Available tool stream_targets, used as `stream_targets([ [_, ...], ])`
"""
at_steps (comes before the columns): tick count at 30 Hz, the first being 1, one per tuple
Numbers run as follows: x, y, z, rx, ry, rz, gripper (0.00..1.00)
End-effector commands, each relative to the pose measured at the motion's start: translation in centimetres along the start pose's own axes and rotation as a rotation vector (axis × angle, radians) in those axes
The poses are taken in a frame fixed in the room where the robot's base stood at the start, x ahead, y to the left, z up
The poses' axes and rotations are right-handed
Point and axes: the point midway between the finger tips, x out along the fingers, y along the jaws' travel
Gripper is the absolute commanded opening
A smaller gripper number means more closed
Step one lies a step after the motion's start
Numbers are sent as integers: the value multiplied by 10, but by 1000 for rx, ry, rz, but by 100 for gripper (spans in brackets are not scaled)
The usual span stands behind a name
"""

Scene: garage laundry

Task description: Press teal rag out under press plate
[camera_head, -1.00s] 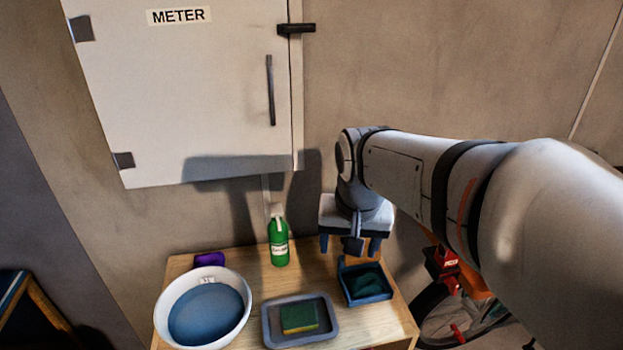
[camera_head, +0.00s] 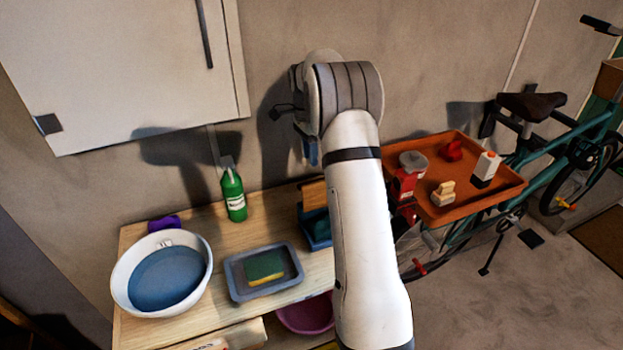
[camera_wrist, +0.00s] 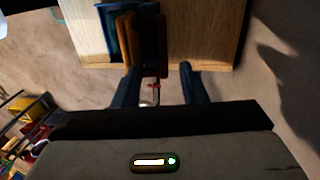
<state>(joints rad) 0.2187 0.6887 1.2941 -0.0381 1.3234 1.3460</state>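The teal rag (camera_head: 317,224) is a dark folded patch in the blue press tray (camera_head: 305,238) on the right end of the wooden bench, partly hidden by my arm. A brown press plate (camera_head: 313,194) stands raised at the tray's back. The wrist view shows the blue tray (camera_wrist: 112,28) and brown plate edge (camera_wrist: 129,50) at the upper left. My gripper (camera_wrist: 160,76) is open, its fingers apart with nothing clearly held. The left finger lies close to the plate's edge; whether they touch I cannot tell. In the head view my arm mostly hides the gripper.
On the bench (camera_head: 205,222) are a white basin (camera_head: 203,262) of water, a grey tray (camera_head: 238,284) with a sponge (camera_head: 265,268), a green bottle (camera_head: 233,195) and a purple cloth (camera_head: 163,223). An orange tray (camera_head: 470,207) and bicycle (camera_head: 560,165) stand right. A meter cabinet (camera_head: 110,70) hangs above.

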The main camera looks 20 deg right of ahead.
Motion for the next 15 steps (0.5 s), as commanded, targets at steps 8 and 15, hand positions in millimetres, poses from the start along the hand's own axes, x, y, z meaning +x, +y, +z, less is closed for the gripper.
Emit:
stream_targets([
  [8, 28, -3, -3, 25, -2, 11, 38],
  [15, 65, -3, -3, 24, -2, 10, 38],
])
